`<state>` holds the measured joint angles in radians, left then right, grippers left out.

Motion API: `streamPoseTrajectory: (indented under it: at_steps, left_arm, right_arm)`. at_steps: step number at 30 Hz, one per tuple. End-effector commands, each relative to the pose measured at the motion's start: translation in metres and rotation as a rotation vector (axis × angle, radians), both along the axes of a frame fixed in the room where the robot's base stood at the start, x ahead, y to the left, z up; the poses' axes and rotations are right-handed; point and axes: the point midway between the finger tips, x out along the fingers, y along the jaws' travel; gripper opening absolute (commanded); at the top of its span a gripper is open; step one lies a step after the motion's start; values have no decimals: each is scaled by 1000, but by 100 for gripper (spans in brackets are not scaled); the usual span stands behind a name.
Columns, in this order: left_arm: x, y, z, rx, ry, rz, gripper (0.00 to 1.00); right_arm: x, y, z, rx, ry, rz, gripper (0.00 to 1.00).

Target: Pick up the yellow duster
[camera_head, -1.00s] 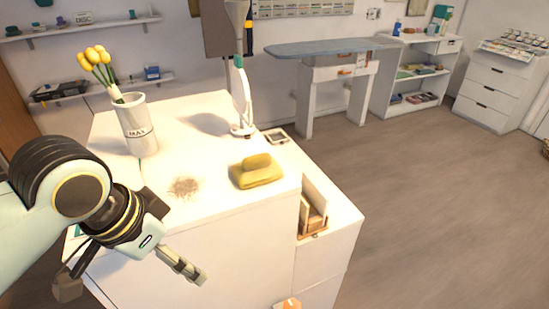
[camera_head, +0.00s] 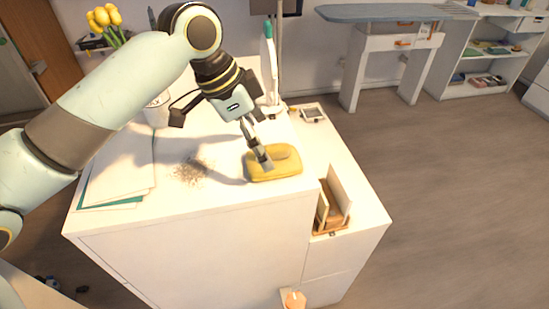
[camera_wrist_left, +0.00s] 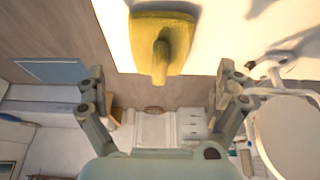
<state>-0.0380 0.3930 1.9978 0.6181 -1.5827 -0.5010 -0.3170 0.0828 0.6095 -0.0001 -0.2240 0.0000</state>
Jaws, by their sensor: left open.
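The yellow duster (camera_head: 285,166) lies on the white top of the drawer chest (camera_head: 200,222), near its front right edge. My left gripper (camera_head: 265,163) points down at the duster and overlaps its left part in the head view. In the left wrist view the duster (camera_wrist_left: 160,38) shows at the top centre, with its raised grip pointing between the fingers. My left gripper (camera_wrist_left: 160,95) is open, with nothing between its fingertips. Whether a finger touches the duster cannot be told. My right gripper is in neither view.
A patch of brown crumbs (camera_head: 190,170) lies left of the duster. Papers (camera_head: 112,178) lie at the chest's left. A vase of yellow tulips (camera_head: 157,108) is partly hidden behind my arm. A lamp (camera_head: 269,75) stands behind the duster. A lower section (camera_head: 350,235) holds a wooden holder (camera_head: 333,205).

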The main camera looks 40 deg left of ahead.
Motion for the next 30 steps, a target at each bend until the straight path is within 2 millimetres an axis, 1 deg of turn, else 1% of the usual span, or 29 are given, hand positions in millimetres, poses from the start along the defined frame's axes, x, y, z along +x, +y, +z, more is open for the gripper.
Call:
streamPoseTrajectory:
  at_steps: [2,6,9,12,18,20,24,30]
  left_arm:
    - [4,-4,-6,-3,3,2,100]
    - [14,-15,-23,-5,4,2,100]
    - [17,-17,-37,-2,3,2,100]
    - [19,-18,-43,0,1,1,100]
    - [19,-18,-44,1,0,0,100]
    - [19,-18,-44,1,0,0,93]
    - [19,-18,-44,1,0,0,75]
    - [19,-18,-44,1,0,0,49]
  right_arm:
    - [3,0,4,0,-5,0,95]
    - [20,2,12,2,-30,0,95]
    - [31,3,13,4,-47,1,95]
    - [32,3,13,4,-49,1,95]
    - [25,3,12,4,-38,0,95]
    - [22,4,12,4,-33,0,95]
    - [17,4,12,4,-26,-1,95]
    - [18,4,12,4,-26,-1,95]
